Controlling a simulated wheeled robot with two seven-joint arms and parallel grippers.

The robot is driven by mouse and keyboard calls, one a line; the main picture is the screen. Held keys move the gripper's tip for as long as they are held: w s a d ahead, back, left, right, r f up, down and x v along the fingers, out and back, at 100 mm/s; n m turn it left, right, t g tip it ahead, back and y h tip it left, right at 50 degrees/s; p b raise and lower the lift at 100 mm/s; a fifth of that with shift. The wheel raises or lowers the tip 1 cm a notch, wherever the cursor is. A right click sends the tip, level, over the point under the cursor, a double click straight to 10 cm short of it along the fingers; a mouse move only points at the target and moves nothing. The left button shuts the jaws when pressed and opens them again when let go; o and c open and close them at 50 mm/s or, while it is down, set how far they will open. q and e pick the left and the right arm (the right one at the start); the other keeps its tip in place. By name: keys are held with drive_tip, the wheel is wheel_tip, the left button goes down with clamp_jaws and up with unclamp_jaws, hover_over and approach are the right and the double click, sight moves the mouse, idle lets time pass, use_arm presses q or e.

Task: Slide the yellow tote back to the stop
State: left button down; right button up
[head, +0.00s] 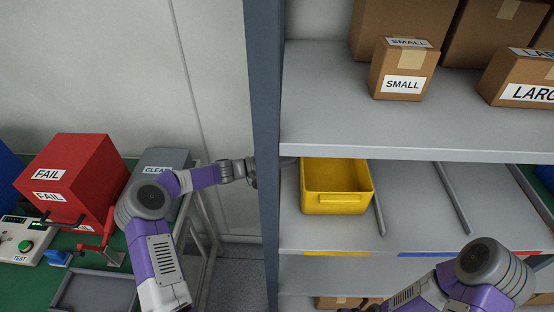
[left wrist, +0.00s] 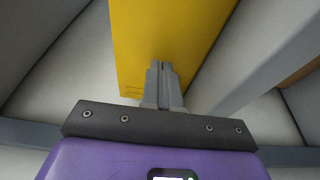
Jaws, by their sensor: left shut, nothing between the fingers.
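The yellow tote (head: 337,203) stands upright and empty on the middle shelf, in the left lane behind a yellow edge strip (head: 335,253). Its yellow wall fills the top middle of the left wrist view (left wrist: 165,35). My left gripper (head: 288,161) reaches behind the rack post to the tote's left side, partly hidden by the post. In the left wrist view its fingers (left wrist: 163,68) are shut and empty, in front of the yellow wall; I cannot tell whether they touch it. I cannot make out the stop.
A blue-grey rack post (head: 266,150) stands between my left arm and the tote. Grey divider rails (head: 365,198) (head: 452,198) separate the lanes; the lane right of the tote is clear. The upper shelf (head: 420,135) carries cartons. A red FAIL bin (head: 90,172) stands on the left bench.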

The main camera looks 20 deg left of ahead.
use_arm(q)
drive_tip(key=shift+d, duration=0.3)
drive_tip(key=shift+s+d+b, duration=0.25)
drive_tip(key=shift+d+b, duration=0.15)
drive_tip(key=shift+d, duration=0.45)
